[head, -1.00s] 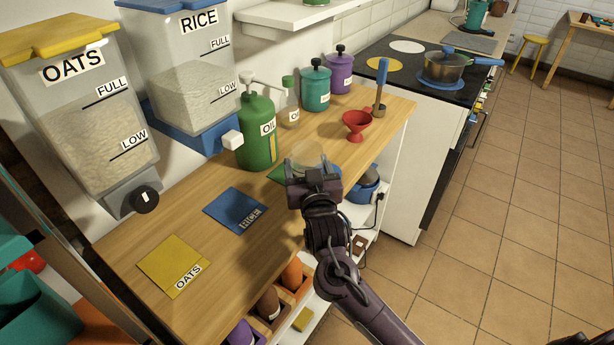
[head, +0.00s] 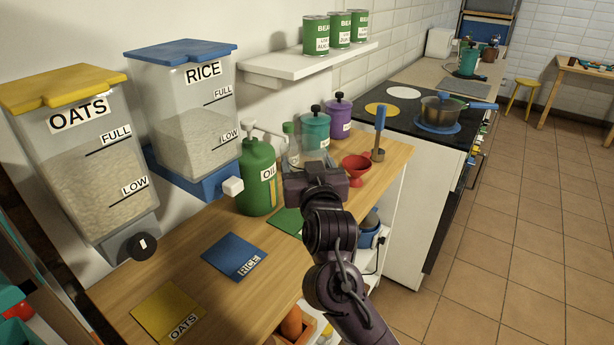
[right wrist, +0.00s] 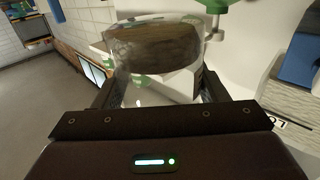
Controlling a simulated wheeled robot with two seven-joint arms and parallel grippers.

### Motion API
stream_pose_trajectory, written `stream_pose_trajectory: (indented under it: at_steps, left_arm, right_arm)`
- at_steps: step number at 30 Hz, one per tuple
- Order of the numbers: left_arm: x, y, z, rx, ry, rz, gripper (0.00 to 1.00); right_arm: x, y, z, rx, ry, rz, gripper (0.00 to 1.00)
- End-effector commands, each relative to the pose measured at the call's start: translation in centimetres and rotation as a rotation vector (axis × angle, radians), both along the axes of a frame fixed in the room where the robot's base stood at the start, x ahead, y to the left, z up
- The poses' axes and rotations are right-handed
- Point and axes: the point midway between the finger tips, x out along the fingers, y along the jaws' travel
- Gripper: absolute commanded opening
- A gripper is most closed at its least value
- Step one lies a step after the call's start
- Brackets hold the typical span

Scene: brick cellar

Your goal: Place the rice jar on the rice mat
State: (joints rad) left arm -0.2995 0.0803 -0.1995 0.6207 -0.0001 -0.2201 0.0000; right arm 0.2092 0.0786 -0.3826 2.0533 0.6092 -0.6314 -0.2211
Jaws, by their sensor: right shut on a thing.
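The blue rice mat (head: 228,245), with a RICE label, lies flat and bare on the wooden counter below the rice dispenser. My right gripper (head: 315,166) is shut on a clear glass jar (head: 318,156), held above the counter to the right of the mat, near the green oil bottle. In the right wrist view the clear jar (right wrist: 150,88) sits between the fingers, and a brown round shape shows at its top. I cannot read a label on it or tell what it contains. My left gripper is not in view.
The rice dispenser (head: 190,120) and oats dispenser (head: 75,165) stand at the wall. A yellow oats mat (head: 165,308) lies at the front. A green mat (head: 288,221), oil bottle (head: 257,178), red funnel (head: 355,170) and canisters (head: 315,130) are near the gripper.

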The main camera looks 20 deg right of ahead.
Motion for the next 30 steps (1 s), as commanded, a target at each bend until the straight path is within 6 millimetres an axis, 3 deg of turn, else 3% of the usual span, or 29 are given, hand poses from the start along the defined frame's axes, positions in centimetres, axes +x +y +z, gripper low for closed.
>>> stream_pose_trajectory:
  at_steps: [6,11,17,24,30]
  left_arm:
    - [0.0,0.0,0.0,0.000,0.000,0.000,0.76]
    - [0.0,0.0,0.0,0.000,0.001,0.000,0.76]
    - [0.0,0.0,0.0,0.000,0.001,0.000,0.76]
    - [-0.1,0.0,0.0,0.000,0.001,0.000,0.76]
    - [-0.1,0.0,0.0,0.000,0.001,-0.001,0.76]
  right_arm:
    - [0.0,0.0,1.5,0.001,-0.002,0.000,0.38]
    - [-0.3,-0.2,1.3,-0.002,0.001,-0.003,0.38]
    - [-2.6,-1.4,-3.0,-0.004,0.010,-0.023,0.38]
    - [-8.5,-2.7,-9.8,-0.006,0.010,-0.017,0.38]
    - [-14.2,-2.7,-13.8,-0.003,0.008,0.027,0.38]
